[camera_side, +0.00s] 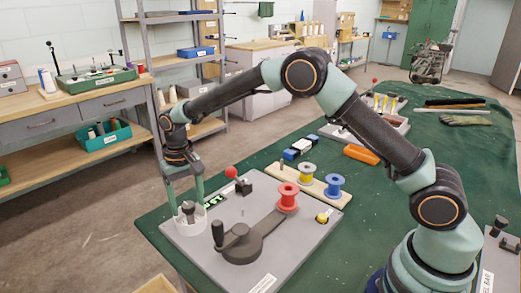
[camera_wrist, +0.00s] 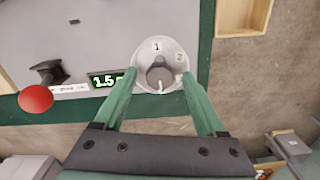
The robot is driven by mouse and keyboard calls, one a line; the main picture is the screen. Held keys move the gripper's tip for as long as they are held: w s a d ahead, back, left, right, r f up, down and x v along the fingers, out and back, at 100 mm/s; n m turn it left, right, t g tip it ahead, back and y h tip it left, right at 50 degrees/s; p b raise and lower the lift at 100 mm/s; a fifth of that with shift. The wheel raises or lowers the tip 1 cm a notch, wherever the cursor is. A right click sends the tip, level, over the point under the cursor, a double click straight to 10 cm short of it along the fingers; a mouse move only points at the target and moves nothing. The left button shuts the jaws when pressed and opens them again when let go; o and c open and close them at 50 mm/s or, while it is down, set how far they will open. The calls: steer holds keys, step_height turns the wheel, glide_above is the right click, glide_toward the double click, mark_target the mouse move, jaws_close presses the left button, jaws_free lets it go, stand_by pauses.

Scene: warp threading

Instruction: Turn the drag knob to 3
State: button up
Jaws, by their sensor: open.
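The drag knob (camera_wrist: 160,73) is a dark grey round knob on a white dial with the numerals 1 and 2 showing in the wrist view; no 3 is visible there. A pale mark shows at the knob's lower side. In the side view the knob (camera_side: 188,209) stands in its white dial at the panel's left corner. My gripper (camera_wrist: 158,76) is open, with one green finger on each side of the knob. In the side view my gripper (camera_side: 185,203) points down over the dial. I cannot tell whether the fingers touch the knob.
A green-lit display (camera_wrist: 106,80) sits beside the dial; its first digit is unclear. A red-balled lever (camera_wrist: 36,98) is near it. On the grey panel (camera_side: 190,245) are a crank arm (camera_side: 250,236) and red spool (camera_side: 288,198). Yellow (camera_side: 306,173) and blue (camera_side: 333,186) spools stand behind.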

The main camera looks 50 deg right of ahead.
steer(key=shift+c, duration=0.3)
jaws_close()
steer(key=shift+n, duration=0.3)
steer(key=n, duration=0.5)
steer(key=shift+n, duration=0.3)
steer(key=n, duration=0.5)
steer(key=shift+r, duration=0.1)
steer(key=shift+n, duration=0.4)
steer(key=shift+o, duration=0.3)
jaws_free()
